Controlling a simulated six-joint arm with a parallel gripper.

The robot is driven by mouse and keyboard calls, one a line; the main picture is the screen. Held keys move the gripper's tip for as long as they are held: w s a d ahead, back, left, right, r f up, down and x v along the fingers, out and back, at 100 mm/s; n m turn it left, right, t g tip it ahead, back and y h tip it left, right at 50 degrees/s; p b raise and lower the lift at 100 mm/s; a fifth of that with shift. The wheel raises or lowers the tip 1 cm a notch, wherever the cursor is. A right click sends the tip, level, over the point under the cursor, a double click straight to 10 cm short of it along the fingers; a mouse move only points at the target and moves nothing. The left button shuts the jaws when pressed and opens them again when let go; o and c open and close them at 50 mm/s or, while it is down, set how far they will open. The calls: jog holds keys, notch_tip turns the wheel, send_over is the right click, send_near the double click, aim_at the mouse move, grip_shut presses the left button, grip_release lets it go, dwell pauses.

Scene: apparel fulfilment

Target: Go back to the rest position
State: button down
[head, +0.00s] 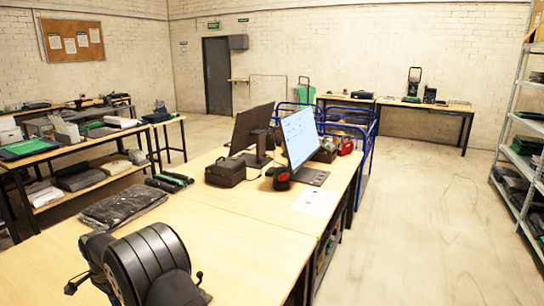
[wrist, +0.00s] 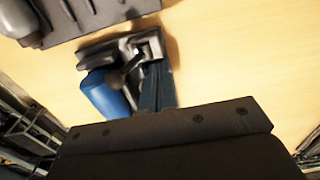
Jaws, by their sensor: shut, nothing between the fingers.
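In the wrist view my gripper (wrist: 148,52) shows as dark fingers ahead of the dark bolted housing at the bottom edge. It is shut and empty, above the pale wooden tabletop. A blue cylinder (wrist: 104,95) shows just left of the fingers; I cannot tell whether it touches them. I cannot make out the gripper in the head view. The workbench (head: 232,235) fills the middle and front of that view.
A bagged dark garment (head: 122,206), a dark box (head: 225,171), two monitors (head: 300,138) and a red-and-black device (head: 281,179) are on the bench. Blue-railed carts (head: 350,130) stand behind it. Shelving (head: 520,150) is at the right. Bare tabletop lies at the front right.

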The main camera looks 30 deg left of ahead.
jog(key=a+f, duration=0.1)
jog(key=a, duration=0.4)
notch_tip(320, 180, up, 6)
jog(key=shift+d+r, duration=0.15)
jog(key=shift+r, duration=0.1)
